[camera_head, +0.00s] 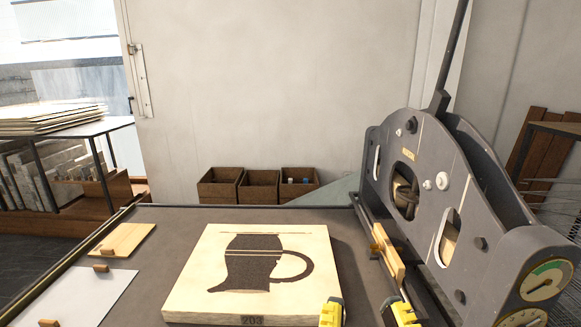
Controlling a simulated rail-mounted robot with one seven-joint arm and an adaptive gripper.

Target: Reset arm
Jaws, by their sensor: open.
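My gripper (368,314) shows at the bottom edge, right of centre. Its two yellow-and-black fingertips are spread apart, with only the dark table between them. The left fingertip overlaps the lower right corner of a pale litho stone (190,290) in the picture; I cannot tell whether it touches. The stone bears a dark jug-shaped print (250,262) and the number 203 on its front edge. The rest of my arm is out of view.
A large grey press (470,200) with a tall lever and gauges stands at the right. A wooden board (122,240) and a white sheet (85,295) lie left on the dark table (180,222). Wooden boxes (258,186) sit behind. A shelf (70,132) stands far left.

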